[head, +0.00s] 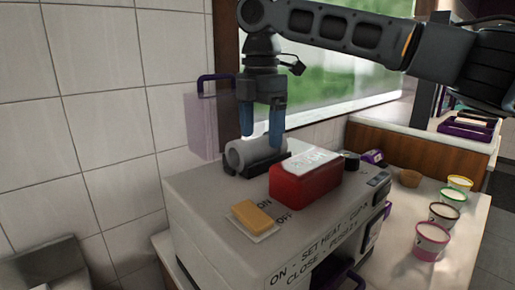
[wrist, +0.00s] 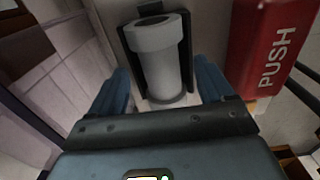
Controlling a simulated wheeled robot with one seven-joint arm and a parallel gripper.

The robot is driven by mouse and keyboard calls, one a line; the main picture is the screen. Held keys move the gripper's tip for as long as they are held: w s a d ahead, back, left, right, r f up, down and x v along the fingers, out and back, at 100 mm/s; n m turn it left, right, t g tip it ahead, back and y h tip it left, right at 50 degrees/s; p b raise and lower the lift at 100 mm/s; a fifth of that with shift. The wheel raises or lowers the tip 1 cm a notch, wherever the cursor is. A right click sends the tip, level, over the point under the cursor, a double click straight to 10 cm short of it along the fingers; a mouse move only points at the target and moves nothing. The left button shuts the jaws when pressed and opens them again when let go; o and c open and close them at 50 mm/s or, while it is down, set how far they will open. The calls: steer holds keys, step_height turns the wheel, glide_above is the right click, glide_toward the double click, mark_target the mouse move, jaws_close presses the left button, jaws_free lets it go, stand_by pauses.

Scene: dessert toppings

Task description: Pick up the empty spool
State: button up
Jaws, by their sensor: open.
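The empty spool (head: 243,153) is a grey cylinder lying in a black cradle (head: 262,165) on top of the machine. In the wrist view the spool (wrist: 160,58) shows its dark hollow end at the top and a flared rim at the near end. My gripper (head: 261,141) points straight down at the spool, its blue fingers apart. In the wrist view my gripper (wrist: 162,75) has one finger to each side of the spool's near part. I cannot tell whether the fingers touch it.
A red PUSH block (head: 305,178) stands close to the right of the cradle. A yellow switch (head: 253,214) sits at the machine's front. A translucent purple-handled container (head: 201,125) is behind, left. Several small tubs (head: 431,241) stand on the counter at right.

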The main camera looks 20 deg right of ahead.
steer(key=shift+a+f, duration=0.1)
steer(key=shift+f, duration=0.95)
steer(key=c, duration=1.1)
steer(key=shift+c, duration=0.2)
